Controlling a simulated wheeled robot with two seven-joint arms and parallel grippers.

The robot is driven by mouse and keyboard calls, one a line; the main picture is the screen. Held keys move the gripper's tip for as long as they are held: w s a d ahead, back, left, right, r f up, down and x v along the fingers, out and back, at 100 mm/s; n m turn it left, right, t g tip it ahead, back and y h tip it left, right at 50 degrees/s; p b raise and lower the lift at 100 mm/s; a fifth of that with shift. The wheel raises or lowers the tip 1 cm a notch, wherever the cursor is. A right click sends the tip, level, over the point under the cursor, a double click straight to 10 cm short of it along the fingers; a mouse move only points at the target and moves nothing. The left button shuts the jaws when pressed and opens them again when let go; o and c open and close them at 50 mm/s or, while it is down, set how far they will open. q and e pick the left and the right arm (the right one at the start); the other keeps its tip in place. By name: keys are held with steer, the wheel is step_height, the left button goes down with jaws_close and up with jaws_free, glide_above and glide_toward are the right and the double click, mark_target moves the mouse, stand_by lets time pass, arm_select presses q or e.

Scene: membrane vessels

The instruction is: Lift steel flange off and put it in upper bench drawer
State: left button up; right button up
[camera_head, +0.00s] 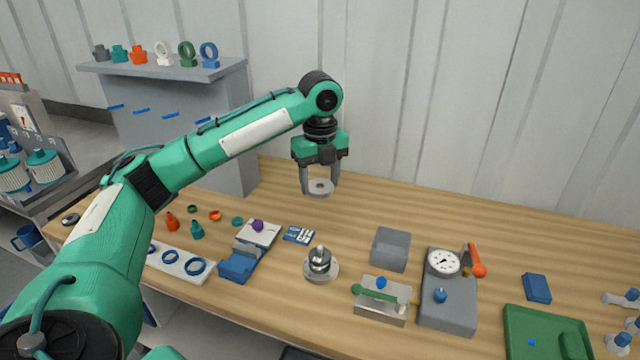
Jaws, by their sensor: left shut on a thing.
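My left gripper (320,187) points down above the back of the wooden bench and is shut on the steel flange (320,189). The flange is a pale grey disc with a hole in the middle, held level between the two fingers. It looks raised over the bench top, though the gap beneath is hard to judge. A steel vessel (319,262) on a round base stands on the bench, nearer and below the flange in the picture. The upper bench drawer cannot be made out. My right gripper is not in view.
A grey block (391,249), a clamp fixture (382,303) and a gauge box (448,295) stand right of the vessel. A blue-and-white card (299,235) and a ring board (180,262) lie left. A green tray (545,335) is at the right front. The back right bench is clear.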

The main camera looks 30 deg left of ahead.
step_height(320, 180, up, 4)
steer(key=p, duration=0.3)
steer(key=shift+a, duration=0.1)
